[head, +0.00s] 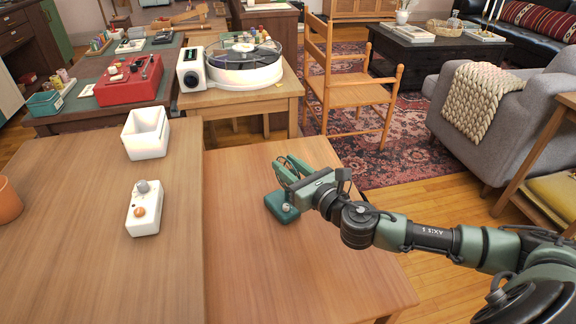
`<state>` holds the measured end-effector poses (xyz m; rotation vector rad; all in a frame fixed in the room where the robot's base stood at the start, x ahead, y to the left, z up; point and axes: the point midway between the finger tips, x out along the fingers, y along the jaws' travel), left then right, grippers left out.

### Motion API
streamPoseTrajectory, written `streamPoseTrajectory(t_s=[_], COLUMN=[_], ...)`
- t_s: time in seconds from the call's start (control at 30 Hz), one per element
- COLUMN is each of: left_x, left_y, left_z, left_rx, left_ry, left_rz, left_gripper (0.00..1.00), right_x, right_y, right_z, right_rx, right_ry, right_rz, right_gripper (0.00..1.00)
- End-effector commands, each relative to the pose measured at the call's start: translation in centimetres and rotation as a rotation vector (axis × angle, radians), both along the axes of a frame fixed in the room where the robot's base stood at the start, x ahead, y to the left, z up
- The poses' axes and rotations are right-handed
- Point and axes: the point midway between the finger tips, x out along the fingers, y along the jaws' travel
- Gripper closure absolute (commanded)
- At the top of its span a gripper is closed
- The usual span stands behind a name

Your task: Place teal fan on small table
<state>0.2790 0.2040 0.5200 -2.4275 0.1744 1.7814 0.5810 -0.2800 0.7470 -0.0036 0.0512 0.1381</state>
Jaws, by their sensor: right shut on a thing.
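The teal fan (281,207) shows mainly as a teal block at the near small wooden table (243,255), toward the table's right side. My right gripper (290,171) reaches in from the right and is shut on the fan, hiding much of it. I cannot tell whether the fan's base touches the tabletop or hangs slightly above it. My left gripper is not in view.
A wooden table (70,240) adjoins on the left, bearing a white bin (146,140), a white device with knobs (144,212) and a terracotta pot (8,200). A wooden chair (350,94) stands behind. The small table's left and front are clear.

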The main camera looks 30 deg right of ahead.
Motion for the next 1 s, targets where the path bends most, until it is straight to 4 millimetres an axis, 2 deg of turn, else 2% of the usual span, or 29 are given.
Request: streamPoseTrajectory(t_s=[0.03,0.1,0.5,0.67,1.0], left_x=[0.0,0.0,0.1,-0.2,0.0], left_y=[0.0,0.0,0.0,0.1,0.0], left_z=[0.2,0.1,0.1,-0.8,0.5], left_rx=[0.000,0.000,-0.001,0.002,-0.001], left_ry=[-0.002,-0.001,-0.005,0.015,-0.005], left_rz=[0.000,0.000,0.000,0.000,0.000], left_gripper=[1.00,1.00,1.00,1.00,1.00], right_x=[0.0,0.0,-0.1,-2.5,-8.8], right_y=[0.0,0.0,0.0,-0.4,-1.2], right_z=[0.0,0.0,0.3,0.1,0.4], right_rx=[0.000,0.000,0.000,-0.003,-0.005], right_ry=[0.000,0.000,0.001,0.006,0.007], right_rz=[0.000,0.000,0.000,0.001,0.002], right_gripper=[0.63,0.49,0.49,0.49,0.49])
